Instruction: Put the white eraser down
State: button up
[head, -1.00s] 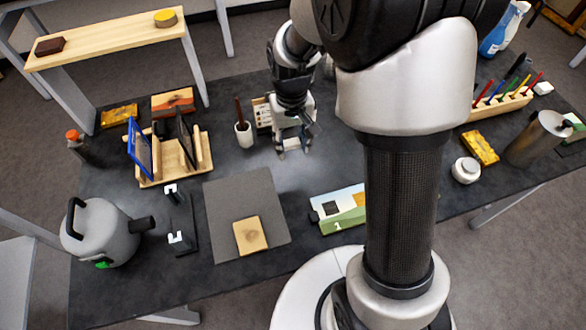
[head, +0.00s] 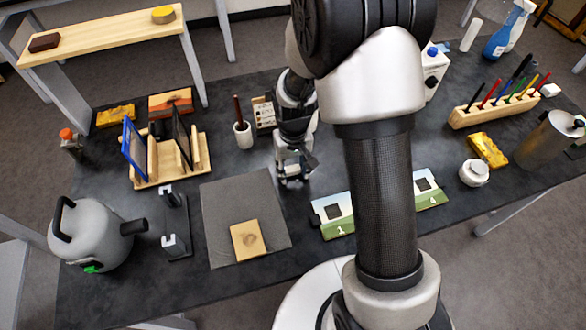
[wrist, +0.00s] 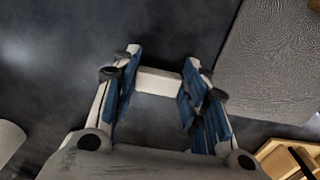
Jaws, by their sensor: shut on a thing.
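My gripper (head: 292,181) is over the dark table, just right of the grey mat (head: 213,205). In the wrist view, my gripper (wrist: 158,85) is shut on the white eraser (wrist: 158,82), which spans the gap between the two blue-padded fingers near their tips. In the head view the eraser is hard to make out at the fingertips. It is low over the table; I cannot tell whether it touches the surface.
A wooden block (head: 247,240) lies on the mat. A cup with a brown stick (head: 243,134) and a wooden rack (head: 168,176) stand to the left. A numbered card (head: 338,216) lies to the front right. Bare table surrounds my gripper.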

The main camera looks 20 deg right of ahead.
jog(key=shift+f, duration=0.1)
jog(key=shift+f, duration=0.15)
jog(key=o, duration=1)
notch_tip(320, 180, up, 12)
jog(key=r+p, duration=0.1)
jog(key=p, duration=0.3)
notch_tip(320, 180, up, 12)
jog(key=t, duration=0.2)
send_over(293, 172)
jog(key=s, duration=0.7)
jog(key=s+r+t, duration=0.1)
jog(key=s+r, duration=0.1)
jog(key=s, duration=0.2)
jog(key=s+r, duration=0.1)
jog(key=s, duration=0.4)
jog(key=s+r+t, duration=0.1)
jog(key=s+r, duration=0.1)
jog(key=s, duration=0.2)
jog(key=shift+s+r+t, duration=0.15)
jog(key=shift+r+t, duration=0.15)
